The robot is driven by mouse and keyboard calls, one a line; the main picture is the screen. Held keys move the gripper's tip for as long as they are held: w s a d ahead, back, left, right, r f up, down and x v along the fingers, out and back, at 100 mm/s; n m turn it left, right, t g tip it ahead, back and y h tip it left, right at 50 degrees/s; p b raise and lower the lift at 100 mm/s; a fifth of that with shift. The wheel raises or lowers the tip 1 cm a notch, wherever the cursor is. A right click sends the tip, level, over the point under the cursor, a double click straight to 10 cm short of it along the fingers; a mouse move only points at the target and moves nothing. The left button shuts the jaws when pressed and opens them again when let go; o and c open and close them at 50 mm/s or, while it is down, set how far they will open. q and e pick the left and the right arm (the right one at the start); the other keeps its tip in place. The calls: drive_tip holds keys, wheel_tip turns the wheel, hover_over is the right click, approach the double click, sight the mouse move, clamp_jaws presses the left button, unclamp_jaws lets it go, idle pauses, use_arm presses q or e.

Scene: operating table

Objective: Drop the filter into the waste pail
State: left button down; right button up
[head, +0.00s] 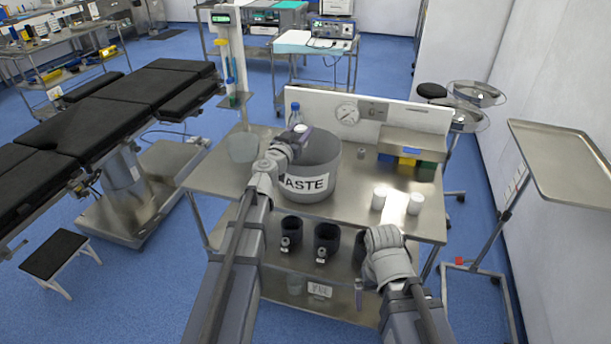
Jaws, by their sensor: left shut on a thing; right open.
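The waste pail (333,186) is a large grey round bucket with a white label reading "ASTE" in the visible part. It stands on the steel cart's top. My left gripper (299,134) is over the pail's rear left opening, shut on a small white thing (300,128), which looks like the filter. The fingers partly hide it, and its height above the rim is hard to tell. My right gripper (360,290) is open and empty, low in front of the cart's front edge; its wrist hides part of the fingers.
Two white cylinders (379,199) (415,203) stand on the cart top right of the pail. A clear beaker (243,147) stands at left and a blue-capped bottle (295,115) behind. A back panel with a gauge (347,112) borders the cart. Dark containers (327,240) stand on the lower shelf.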

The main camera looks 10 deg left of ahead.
use_arm(q)
wheel_tip(320, 180, down, 2)
drive_tip(key=shift+b, duration=0.55)
use_arm(e)
drive_tip(key=shift+f, duration=0.95)
use_arm(q)
drive_tip(key=shift+c, duration=1.1)
unclamp_jaws()
drive_tip(key=shift+s, duration=0.1)
drive_tip(key=s+a, duration=0.1)
drive_tip(key=s, duration=0.6)
drive_tip(key=shift+s, duration=0.3)
drive_tip(key=shift+w, duration=0.15)
